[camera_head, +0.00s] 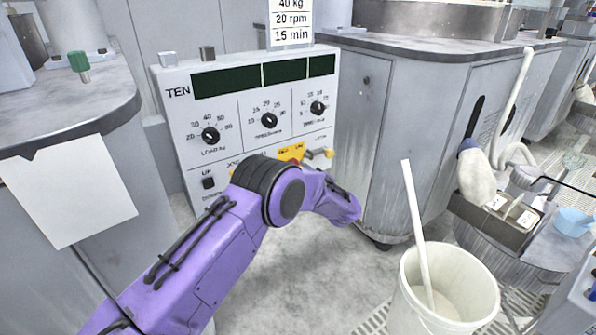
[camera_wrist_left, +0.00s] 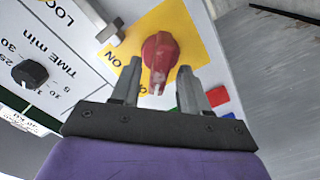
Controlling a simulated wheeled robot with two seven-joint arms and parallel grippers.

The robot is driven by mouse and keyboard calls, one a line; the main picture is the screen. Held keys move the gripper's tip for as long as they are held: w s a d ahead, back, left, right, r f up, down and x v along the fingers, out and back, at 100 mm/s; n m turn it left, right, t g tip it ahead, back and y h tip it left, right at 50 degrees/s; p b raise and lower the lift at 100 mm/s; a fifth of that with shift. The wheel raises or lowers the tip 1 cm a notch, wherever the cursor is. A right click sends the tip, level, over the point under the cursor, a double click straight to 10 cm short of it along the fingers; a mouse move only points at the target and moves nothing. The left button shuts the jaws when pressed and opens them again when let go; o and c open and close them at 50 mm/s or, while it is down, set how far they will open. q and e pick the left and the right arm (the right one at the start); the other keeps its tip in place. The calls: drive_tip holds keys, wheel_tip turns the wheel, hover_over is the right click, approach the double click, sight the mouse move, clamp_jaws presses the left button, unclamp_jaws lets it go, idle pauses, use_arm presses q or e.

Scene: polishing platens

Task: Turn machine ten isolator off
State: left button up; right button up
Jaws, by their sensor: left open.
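The machine ten isolator is a red rotary knob (camera_wrist_left: 160,55) on a yellow plate (camera_wrist_left: 190,35) in the left wrist view. The printed word ON shows on the plate, left of the knob. My left gripper (camera_wrist_left: 159,80) is open, with one finger on each side of the knob's lower part. I cannot tell whether the fingers touch it. In the head view the panel marked TEN (camera_head: 235,110) stands beyond my purple left arm. Part of the yellow-orange plate (camera_head: 291,153) shows above my wrist, and my left fingers are hidden there. My right gripper is not in view.
Black dials (camera_head: 269,120) and dark displays (camera_head: 228,82) sit higher on the panel. A grey cabinet (camera_head: 375,130) stands right of it. A white bucket (camera_head: 440,290) with a stick stands on the floor at lower right. A paper sheet (camera_head: 70,190) hangs at left.

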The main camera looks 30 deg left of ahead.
use_arm(q)
drive_tip(key=p+v, duration=0.1)
drive_tip(key=v, duration=0.7)
drive_tip(key=shift+d, duration=0.3)
drive_tip(key=shift+s, duration=0.15)
